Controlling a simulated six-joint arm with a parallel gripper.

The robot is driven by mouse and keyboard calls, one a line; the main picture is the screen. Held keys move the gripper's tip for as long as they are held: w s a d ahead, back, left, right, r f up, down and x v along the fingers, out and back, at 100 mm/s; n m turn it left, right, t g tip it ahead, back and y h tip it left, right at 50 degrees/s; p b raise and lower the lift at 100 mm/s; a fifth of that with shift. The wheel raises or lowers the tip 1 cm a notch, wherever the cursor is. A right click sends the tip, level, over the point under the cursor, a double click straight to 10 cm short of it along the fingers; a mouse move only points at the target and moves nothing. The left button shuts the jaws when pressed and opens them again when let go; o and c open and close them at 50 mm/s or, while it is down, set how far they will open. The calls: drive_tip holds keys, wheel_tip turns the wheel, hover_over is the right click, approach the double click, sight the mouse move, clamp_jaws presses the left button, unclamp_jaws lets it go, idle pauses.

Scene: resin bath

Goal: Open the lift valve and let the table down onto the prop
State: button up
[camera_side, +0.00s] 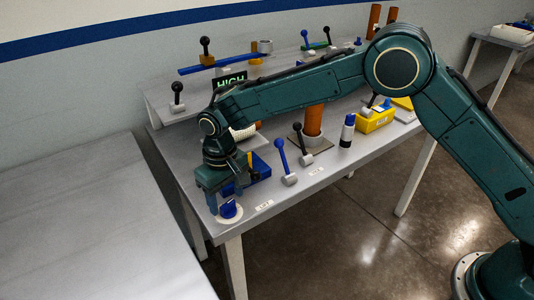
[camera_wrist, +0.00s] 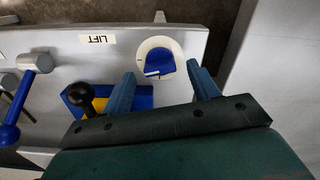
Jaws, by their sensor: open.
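The lift valve is a blue knob on a white round dial (camera_side: 229,211) at the front left corner of the grey bench. In the wrist view the blue knob (camera_wrist: 160,62) lies ahead of my fingertips, beside a label reading LIFT (camera_wrist: 97,39). My gripper (camera_side: 222,197) is open and points down just above the knob. In the wrist view its two blue fingers (camera_wrist: 163,84) stand apart with nothing between them, on the near side of the dial. I cannot tell for sure which parts are the lift table and the prop.
A blue and yellow block with a black ball knob (camera_wrist: 85,103) sits close beside my gripper. A blue-handled lever (camera_side: 283,158) and a black-knobbed lever (camera_side: 300,140) stand to the right. Behind are an orange cylinder (camera_side: 313,120) and a HIGH sign (camera_side: 230,83).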

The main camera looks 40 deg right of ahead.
drive_tip(key=shift+f, duration=0.8)
drive_tip(key=c, duration=1)
drive_tip(key=shift+m, duration=1.5)
